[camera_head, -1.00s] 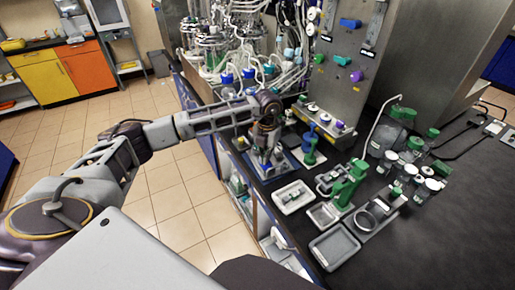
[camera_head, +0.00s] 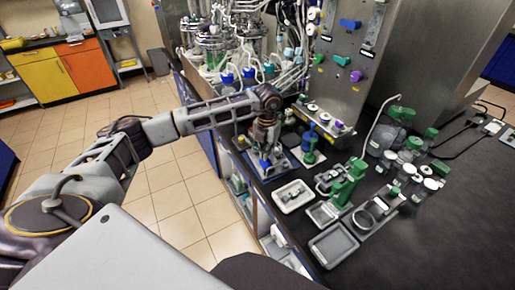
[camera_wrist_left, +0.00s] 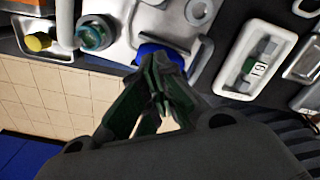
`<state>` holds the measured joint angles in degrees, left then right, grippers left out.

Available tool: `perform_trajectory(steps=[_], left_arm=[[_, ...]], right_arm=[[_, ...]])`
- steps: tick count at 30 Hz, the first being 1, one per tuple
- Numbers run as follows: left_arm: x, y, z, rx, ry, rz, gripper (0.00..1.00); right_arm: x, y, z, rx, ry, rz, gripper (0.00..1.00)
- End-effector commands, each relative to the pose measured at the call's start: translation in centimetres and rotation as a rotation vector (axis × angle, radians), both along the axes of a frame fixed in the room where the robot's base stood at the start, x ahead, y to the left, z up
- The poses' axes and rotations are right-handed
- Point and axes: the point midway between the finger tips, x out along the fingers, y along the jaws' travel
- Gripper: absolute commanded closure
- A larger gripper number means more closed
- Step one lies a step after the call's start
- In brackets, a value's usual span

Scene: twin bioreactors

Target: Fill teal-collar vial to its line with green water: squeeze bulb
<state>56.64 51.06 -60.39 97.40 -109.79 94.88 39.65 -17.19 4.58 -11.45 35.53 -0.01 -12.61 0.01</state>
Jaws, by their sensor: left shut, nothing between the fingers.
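My left gripper (camera_head: 266,158) points down over the blue and white station at the bench's left edge. In the left wrist view its dark fingers (camera_wrist_left: 160,66) are shut, with nothing between them. The tips are right at a blue rounded piece (camera_wrist_left: 158,54), probably the bulb; I cannot tell whether they touch it. A round vial with a teal collar (camera_wrist_left: 95,33) stands to the left of the fingertips, seen from above. Its fill line and liquid level cannot be made out. In the head view the gripper hides much of the station. My right gripper is not in view.
A white tray (camera_wrist_left: 232,82) with a small labelled item lies right of the fingers. A yellow-capped item (camera_wrist_left: 38,42) is at the left. Green-capped bottles (camera_head: 412,145) and a green stand (camera_head: 349,184) are farther right. The bench's right side (camera_head: 455,240) is clear.

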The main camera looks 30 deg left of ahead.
Motion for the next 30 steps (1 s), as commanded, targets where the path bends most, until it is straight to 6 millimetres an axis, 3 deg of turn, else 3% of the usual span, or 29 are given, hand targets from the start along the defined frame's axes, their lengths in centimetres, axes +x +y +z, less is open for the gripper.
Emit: perform_trajectory(steps=[14, 30], left_arm=[[0.0, 0.0, 0.4, 0.0, 0.0, 0.0, 1.0], [0.0, 0.0, 3.7, 0.0, -0.001, 0.0, 1.0]], right_arm=[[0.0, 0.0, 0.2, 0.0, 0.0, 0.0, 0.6], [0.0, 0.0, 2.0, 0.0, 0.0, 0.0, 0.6]])
